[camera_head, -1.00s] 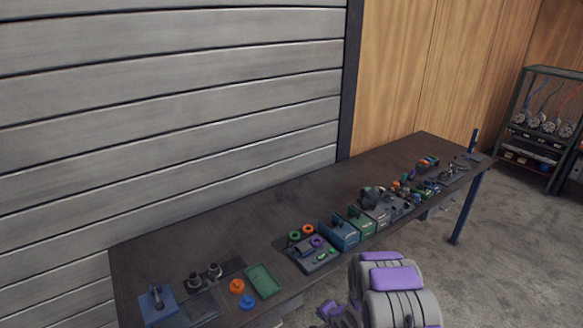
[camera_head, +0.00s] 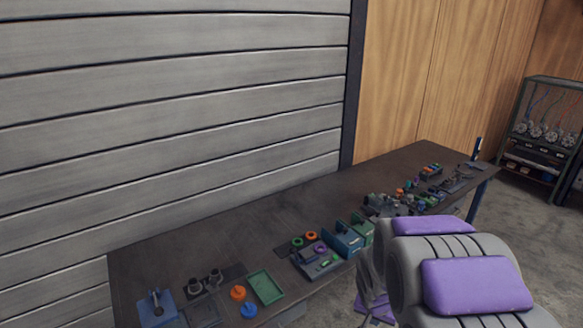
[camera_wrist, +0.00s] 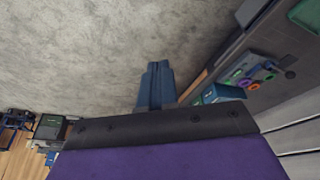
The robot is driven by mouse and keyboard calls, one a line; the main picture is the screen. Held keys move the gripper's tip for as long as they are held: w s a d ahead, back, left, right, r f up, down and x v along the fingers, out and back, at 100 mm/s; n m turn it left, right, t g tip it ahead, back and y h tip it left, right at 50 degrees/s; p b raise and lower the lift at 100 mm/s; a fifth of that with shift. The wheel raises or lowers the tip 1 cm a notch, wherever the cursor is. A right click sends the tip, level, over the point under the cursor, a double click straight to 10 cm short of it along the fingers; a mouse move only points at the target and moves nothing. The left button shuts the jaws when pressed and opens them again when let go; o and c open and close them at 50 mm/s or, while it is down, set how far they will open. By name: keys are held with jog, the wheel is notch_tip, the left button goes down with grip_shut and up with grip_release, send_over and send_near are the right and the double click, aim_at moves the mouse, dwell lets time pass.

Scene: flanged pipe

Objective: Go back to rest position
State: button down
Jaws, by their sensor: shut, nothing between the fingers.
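My gripper (camera_wrist: 157,68) shows in the wrist view as two blue-grey fingers close together, with nothing between them, over bare concrete floor. In the head view my grey and purple arm fills the lower right, in front of the workbench (camera_head: 258,215) edge. Two dark flanged pipe pieces (camera_head: 215,277) stand upright at the left end of the bench, apart from my arm. The wrist view also shows the bench (camera_wrist: 226,62) along the right side.
A blue block (camera_head: 157,308), green tray (camera_head: 265,287), orange part (camera_head: 238,293) and blue round part (camera_head: 249,311) sit at the bench's left. Boxes and small parts line its front edge. A metal rack (camera_head: 541,135) stands far right. The floor (camera_wrist: 80,45) below my gripper is clear.

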jog(key=s+a+r+n+g+b, duration=0.1)
jog(key=s+a+r+n, duration=0.1)
jog(key=s, duration=0.8)
jog(key=s+a+r+n+g+y, duration=0.1)
jog(key=s+r, duration=0.3)
jog(key=s, duration=0.6)
jog(key=s+a+r+n+g+y+b, duration=0.1)
jog(key=s+a+r, duration=0.3)
jog(key=s, duration=0.6)
jog(key=shift+s+n+g+b, duration=0.3)
jog(key=shift+n+g, duration=0.5)
jog(key=shift+g, duration=0.1)
jog(key=shift+d, duration=0.1)
